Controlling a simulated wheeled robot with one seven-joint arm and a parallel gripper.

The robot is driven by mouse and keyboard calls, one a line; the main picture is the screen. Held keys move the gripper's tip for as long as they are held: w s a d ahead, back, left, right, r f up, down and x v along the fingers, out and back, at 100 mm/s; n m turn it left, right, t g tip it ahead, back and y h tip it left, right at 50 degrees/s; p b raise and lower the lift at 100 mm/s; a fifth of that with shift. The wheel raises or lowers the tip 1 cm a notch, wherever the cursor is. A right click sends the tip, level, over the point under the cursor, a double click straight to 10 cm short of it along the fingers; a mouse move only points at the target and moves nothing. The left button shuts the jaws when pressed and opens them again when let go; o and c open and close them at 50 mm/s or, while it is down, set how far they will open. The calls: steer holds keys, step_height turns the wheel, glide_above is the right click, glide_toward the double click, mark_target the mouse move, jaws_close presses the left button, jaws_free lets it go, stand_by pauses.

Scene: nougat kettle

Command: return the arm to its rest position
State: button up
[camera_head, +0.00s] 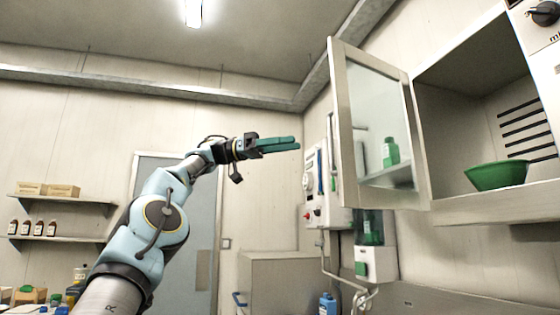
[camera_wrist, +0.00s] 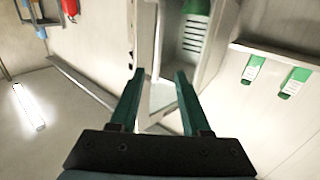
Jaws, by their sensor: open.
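A green bottle (camera_head: 390,152) shows through the door's glass. A dispenser (camera_head: 375,262) and a wall panel (camera_head: 318,180) are below and left of the door. Shelves with bottles and boxes (camera_head: 47,189) are at the left. The space above my arm looks clear.

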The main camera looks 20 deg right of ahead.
steer(key=w+d+f+n+t+y, duration=0.1)
steer(key=d+f+n+t, duration=0.3)
steer(key=f, duration=0.4)
steer(key=w+d+f+n+t+y, duration=0.1)
steer(key=d+f+n+t, duration=0.1)
steer(key=d+f+n, duration=0.45)
steer(key=w+a+f+n+t+y, duration=0.1)
steer(key=a+f+n+t+y, duration=0.1)
steer(key=f, duration=0.7)
steer(key=w+a+f+n+t+y, duration=0.2)
steer(key=f, duration=0.7)
steer(key=s+a+f+n+t+y, duration=0.15)
steer(key=a+f+n+y, duration=0.35)
steer(key=a+f, duration=1.25)
steer(key=s+a+f+n+y, duration=0.1)
steer(key=s+a+f, duration=0.2)
steer(key=a, duration=0.3)
steer(key=s+a+f+n+t+y, duration=0.1)
steer(key=s+a+f+n, duration=0.1)
steer(key=s+a+f, duration=0.2)
steer(key=s+a+f+n, duration=0.2)
steer(key=s+a+f, duration=0.1)
steer(key=s+a, duration=0.4)
steer(key=a, duration=0.3)
steer(key=shift+a+f+y, duration=0.25)
steer(key=shift+y, duration=0.15)
steer(key=shift+w+t, duration=0.1)
steer(key=shift+t, duration=0.15)
